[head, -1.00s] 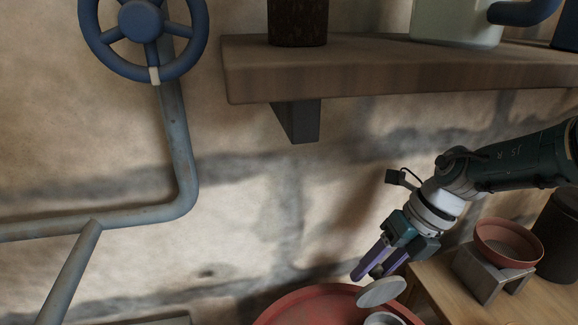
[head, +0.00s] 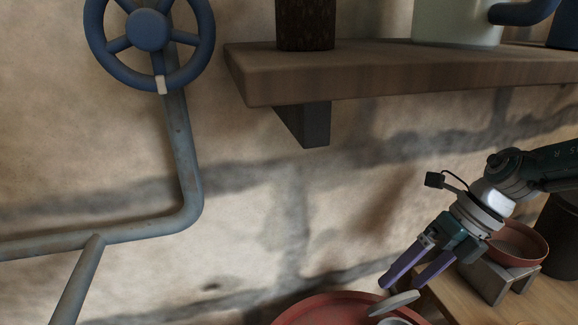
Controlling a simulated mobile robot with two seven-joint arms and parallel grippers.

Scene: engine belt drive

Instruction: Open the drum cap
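The red drum (head: 310,309) shows its top at the bottom edge of the head view. Its pale round cap (head: 393,303) is tilted up above a light ring (head: 393,322) on the drum top, which is cut off by the picture edge. Whether the cap is hinged to the ring cannot be told. My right gripper (head: 400,286) points down to the left just above the cap. Its two purple fingers are spread apart with nothing between them. Whether a fingertip touches the cap cannot be told. My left gripper is out of view.
A wooden table (head: 540,303) at lower right bears a red bowl (head: 520,240) on a grey stand (head: 488,281), with a dark container (head: 562,235) beside it. A wooden shelf (head: 400,72) juts out above. A blue valve wheel (head: 149,30) and pipes (head: 185,140) are on the left wall.

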